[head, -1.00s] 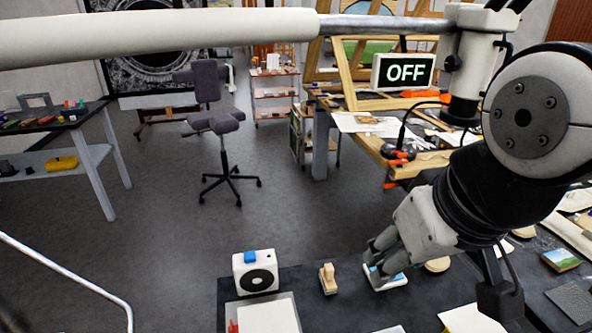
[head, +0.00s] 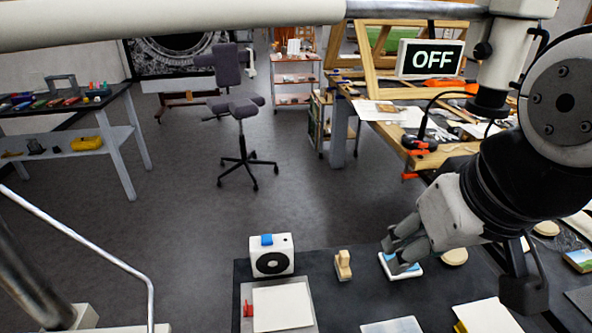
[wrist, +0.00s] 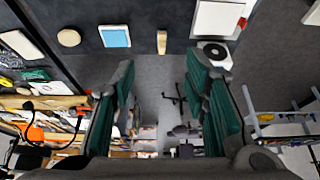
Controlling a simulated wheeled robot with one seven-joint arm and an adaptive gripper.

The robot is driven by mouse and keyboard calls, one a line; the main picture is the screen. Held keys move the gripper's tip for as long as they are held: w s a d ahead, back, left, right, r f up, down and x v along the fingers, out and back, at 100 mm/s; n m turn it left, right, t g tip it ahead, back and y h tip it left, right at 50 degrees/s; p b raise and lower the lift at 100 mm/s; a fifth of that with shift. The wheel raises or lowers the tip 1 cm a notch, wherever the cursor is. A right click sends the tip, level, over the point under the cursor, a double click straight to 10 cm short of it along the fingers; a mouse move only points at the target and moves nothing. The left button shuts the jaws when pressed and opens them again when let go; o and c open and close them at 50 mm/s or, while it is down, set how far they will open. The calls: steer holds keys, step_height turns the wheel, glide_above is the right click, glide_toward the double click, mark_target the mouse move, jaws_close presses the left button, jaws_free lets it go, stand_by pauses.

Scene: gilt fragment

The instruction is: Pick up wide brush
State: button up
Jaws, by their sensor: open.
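A small pale wooden piece (head: 343,265), which looks like the wide brush, stands on the dark table near its far edge. In the wrist view it shows as a narrow tan shape (wrist: 162,42) at the top, beyond the fingertips. My gripper (head: 396,243) is right of it in the head view, above or in front of a blue-and-white tile (head: 402,268). In the wrist view my gripper (wrist: 165,75) has its green-padded fingers spread wide, with nothing between them. The exact height above the table cannot be told.
A white box with a round black front (head: 271,257) stands left of the brush, with a white panel (head: 283,306) in front. A round wooden disc (head: 454,256) lies right of the tile. Dark table surface is bare in front of the brush.

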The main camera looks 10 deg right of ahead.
steer(key=shift+o, duration=0.3)
steer(key=m+g+p, duration=0.5)
steer(key=m, duration=1.3)
glide_above(345, 253)
step_height(345, 253, down, 14)
steer(key=r, duration=0.1)
step_height(345, 253, down, 9)
steer(key=shift+w+d+r, duration=0.1)
steer(key=shift+d+r, duration=0.05)
steer(key=shift+a+f, duration=0.2)
steer(key=shift+f, duration=2.5)
jaws_close()
